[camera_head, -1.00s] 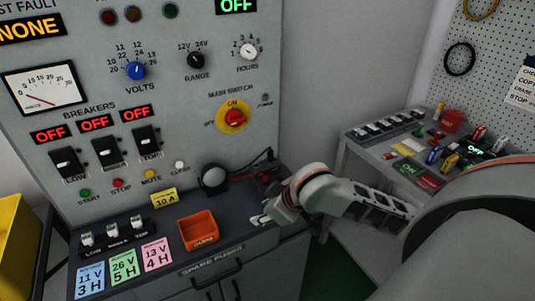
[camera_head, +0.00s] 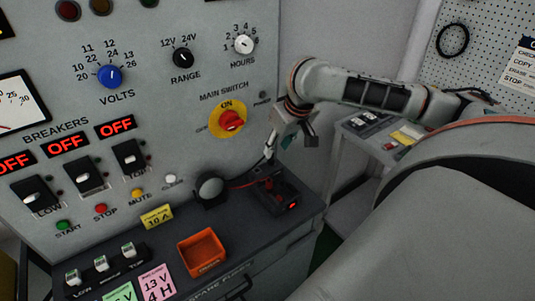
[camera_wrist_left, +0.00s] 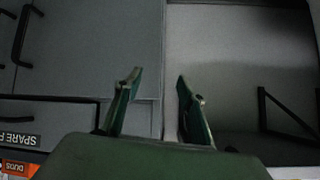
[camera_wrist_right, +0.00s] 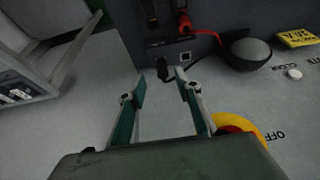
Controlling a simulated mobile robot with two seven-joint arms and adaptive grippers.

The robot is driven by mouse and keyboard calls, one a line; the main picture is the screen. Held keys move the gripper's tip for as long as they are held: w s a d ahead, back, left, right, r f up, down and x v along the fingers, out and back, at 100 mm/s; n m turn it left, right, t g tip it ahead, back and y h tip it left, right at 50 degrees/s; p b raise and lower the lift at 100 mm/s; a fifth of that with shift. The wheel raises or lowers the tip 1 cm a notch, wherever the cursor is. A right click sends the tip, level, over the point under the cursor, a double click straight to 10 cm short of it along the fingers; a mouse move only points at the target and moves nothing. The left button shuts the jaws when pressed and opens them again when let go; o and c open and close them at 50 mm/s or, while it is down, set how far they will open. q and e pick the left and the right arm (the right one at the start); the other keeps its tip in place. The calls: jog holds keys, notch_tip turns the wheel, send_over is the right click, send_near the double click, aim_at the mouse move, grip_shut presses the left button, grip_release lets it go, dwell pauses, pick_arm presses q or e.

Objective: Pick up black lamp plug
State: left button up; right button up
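The black lamp plug (camera_wrist_right: 163,69) shows in the right wrist view, close in front of the gap between the fingertips, beside a small square socket (camera_wrist_right: 185,56). My right gripper (camera_wrist_right: 161,84) is open, one finger to each side of the plug's line; I see no contact. In the head view my right gripper (camera_head: 269,151) points down above the back of the bench, by the panel; the plug is hard to make out there. The dark round lamp (camera_head: 209,187) stands left of it. My left gripper (camera_wrist_left: 156,82) is open and empty, facing grey cabinet fronts.
A dark box with red leads (camera_head: 280,197) lies just below the right gripper. The main switch (camera_head: 231,121) is close on its left. An orange tray (camera_head: 202,253) and a yellow fuse label (camera_head: 157,216) are on the bench. A side table (camera_head: 350,150) stands at right.

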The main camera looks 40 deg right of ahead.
aim_at(271, 161)
jog(key=shift+w+f, duration=0.1)
jog(key=shift+f, duration=0.3)
jog(key=x, duration=0.2)
jog(key=w+x, duration=0.1)
jog(key=x, duration=0.1)
jog(key=shift+a, duration=0.1)
jog(key=shift+w+f, duration=0.1)
jog(key=shift+f, duration=0.15)
grip_shut()
